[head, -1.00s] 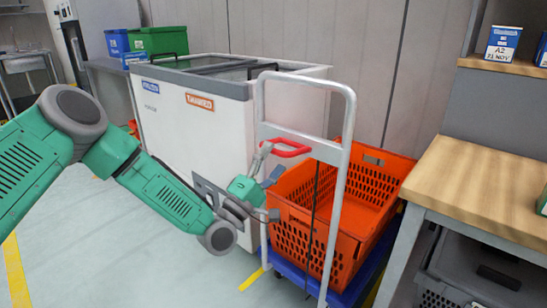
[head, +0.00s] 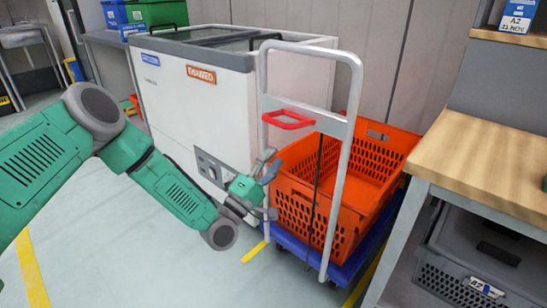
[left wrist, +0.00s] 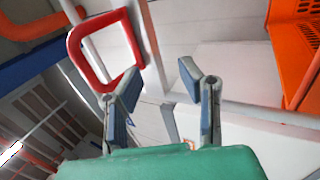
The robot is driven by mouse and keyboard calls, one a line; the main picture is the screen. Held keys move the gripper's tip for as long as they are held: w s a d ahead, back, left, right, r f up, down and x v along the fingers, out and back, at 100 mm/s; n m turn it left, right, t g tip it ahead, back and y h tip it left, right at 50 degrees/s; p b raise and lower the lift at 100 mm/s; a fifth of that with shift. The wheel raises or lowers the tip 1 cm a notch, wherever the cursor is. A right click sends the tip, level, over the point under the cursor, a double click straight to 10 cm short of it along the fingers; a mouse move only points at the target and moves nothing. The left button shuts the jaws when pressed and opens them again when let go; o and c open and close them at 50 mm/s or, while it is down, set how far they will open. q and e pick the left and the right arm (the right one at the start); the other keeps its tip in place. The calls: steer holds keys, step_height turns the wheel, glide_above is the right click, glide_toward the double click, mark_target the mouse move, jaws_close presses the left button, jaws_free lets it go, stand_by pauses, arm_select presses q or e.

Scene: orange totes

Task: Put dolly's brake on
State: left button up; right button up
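The dolly has a blue base (head: 330,258) and a tall grey push-handle frame (head: 357,85). A red loop-shaped lever (head: 290,126) sticks out from the frame's crossbar; it also shows in the left wrist view (left wrist: 100,23), upper left. My left gripper (head: 272,190) is below the red lever, in front of the frame's left post. Its fingers are spread and empty in the left wrist view (left wrist: 160,80). The left finger looks close to the loop's lower end; I cannot tell whether they touch. My right gripper is not in view.
An orange tote (head: 377,168) sits on the dolly. A white chest freezer (head: 195,105) stands behind and to the left. A wooden-topped workbench (head: 480,165) is close on the right, with a grey crate (head: 480,260) below. Clear floor lies in front.

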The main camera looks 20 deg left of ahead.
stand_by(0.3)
arm_select(q)
steer(key=v, duration=1.2)
